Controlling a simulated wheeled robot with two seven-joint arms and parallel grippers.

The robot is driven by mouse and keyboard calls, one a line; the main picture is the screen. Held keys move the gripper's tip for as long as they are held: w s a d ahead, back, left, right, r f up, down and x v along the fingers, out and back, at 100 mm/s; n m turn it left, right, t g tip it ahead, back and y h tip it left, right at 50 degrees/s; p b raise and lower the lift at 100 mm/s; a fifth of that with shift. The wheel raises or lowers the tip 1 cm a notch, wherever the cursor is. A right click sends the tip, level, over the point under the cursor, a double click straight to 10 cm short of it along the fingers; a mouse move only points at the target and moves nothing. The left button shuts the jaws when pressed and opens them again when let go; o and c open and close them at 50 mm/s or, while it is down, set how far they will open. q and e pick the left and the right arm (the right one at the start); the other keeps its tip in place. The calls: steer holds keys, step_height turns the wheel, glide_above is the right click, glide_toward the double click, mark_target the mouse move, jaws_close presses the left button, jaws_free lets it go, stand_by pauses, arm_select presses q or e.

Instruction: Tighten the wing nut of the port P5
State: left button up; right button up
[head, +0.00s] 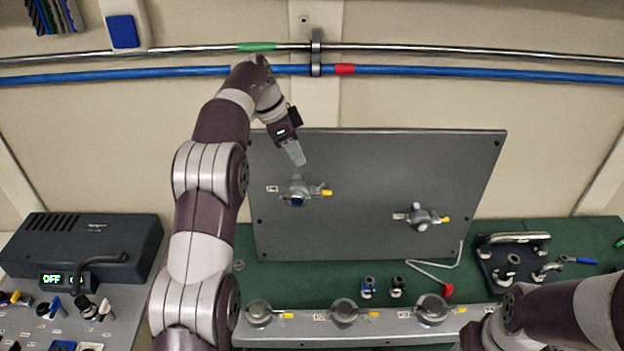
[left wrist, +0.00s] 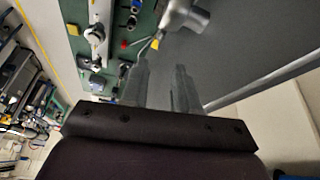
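A grey upright panel (head: 360,155) carries two round metal ports with yellow-tipped parts, the upper left port (head: 297,190) and the lower right port (head: 421,217). Three more ports, the left (head: 258,312), middle (head: 343,312) and right (head: 432,309), sit on a front rail. Their small labels are too small to read, so I cannot tell which is P5. My left gripper (head: 295,155) is just above the upper left port, apart from it. In the left wrist view its fingers (left wrist: 163,85) are parted and empty, with a metal fitting (left wrist: 187,15) beyond them. My right gripper is not visible.
A black control box (head: 85,250) stands at the left above a panel of knobs. Two small fittings (head: 382,287) and a red-tipped bent tool (head: 440,280) lie on the green bench (head: 300,280). A dark plate with handles (head: 512,260) is at the right. Pipes (head: 450,75) cross the wall.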

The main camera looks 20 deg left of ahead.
mark_target(318, 188)
arm_select(q)
steer(key=p+x, duration=0.1)
steer(key=x, duration=0.2)
steer(key=p+x, duration=0.1)
steer(key=x, duration=0.2)
steer(key=p+x, duration=0.1)
steer(key=x, duration=0.2)
steer(key=shift+w+d, duration=0.2)
steer(key=shift+d, duration=0.15)
steer(key=shift+f, duration=0.45)
jaws_close()
